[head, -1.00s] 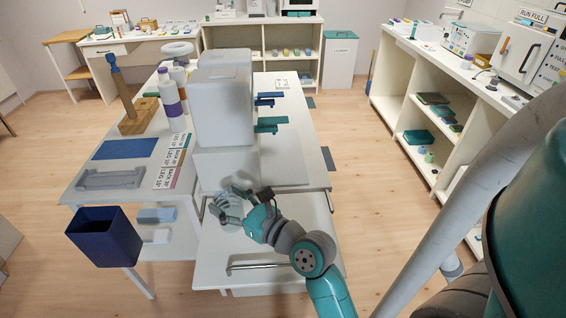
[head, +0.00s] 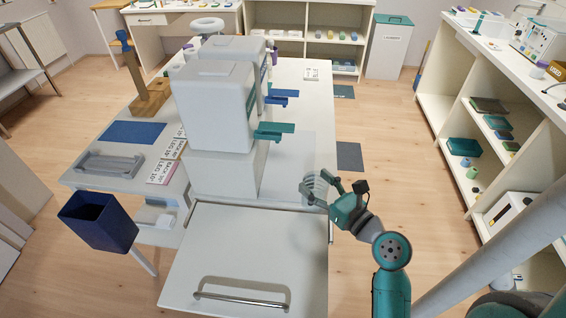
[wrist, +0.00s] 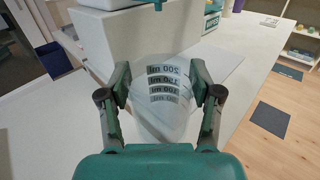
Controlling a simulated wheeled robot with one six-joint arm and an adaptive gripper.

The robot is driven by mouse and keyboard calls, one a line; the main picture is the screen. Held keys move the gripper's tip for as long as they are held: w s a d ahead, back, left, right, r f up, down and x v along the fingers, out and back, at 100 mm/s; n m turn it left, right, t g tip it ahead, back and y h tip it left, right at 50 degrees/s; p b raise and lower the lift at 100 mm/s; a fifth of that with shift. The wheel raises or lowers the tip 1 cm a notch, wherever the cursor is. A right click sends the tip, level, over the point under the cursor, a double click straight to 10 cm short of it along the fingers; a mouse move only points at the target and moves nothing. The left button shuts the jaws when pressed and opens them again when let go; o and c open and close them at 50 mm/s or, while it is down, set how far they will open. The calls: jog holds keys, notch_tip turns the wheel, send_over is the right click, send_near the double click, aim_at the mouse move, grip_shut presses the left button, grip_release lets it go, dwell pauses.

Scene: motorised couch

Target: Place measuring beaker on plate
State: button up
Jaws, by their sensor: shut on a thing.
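My gripper (head: 322,184) is shut on a clear measuring beaker (head: 312,193), near the right edge of the white bench and right of the white dispenser. A thin pale flat panel (head: 292,160) lies on the bench beyond the beaker, also seen in the wrist view (wrist: 222,66). I cannot tell whether this is the plate.
White dispensers (head: 212,105) with teal (head: 274,130) and blue levers stand left of the beaker. A pull-out surface with a metal handle (head: 242,300) is in front. A dark blue bin (head: 98,220) hangs at left. Open floor lies right, before a shelf unit (head: 440,110).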

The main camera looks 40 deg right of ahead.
jog(key=shift+w+d+f, duration=0.3)
jog(key=shift+w+f, duration=0.3)
jog(key=shift+w, duration=2)
jog(key=shift+w+d+f, duration=0.3)
jog(key=shift+w+f, duration=0.25)
jog(key=shift+w, duration=2)
jog(key=shift+w+d+f, duration=0.3)
jog(key=shift+w+f, duration=0.3)
jog(key=shift+w, duration=2)
jog(key=o, duration=1.2)
jog(key=s, duration=0.4)
jog(key=s+a, duration=0.1)
jog(key=s, duration=0.7)
jog(key=shift+a, duration=0.25)
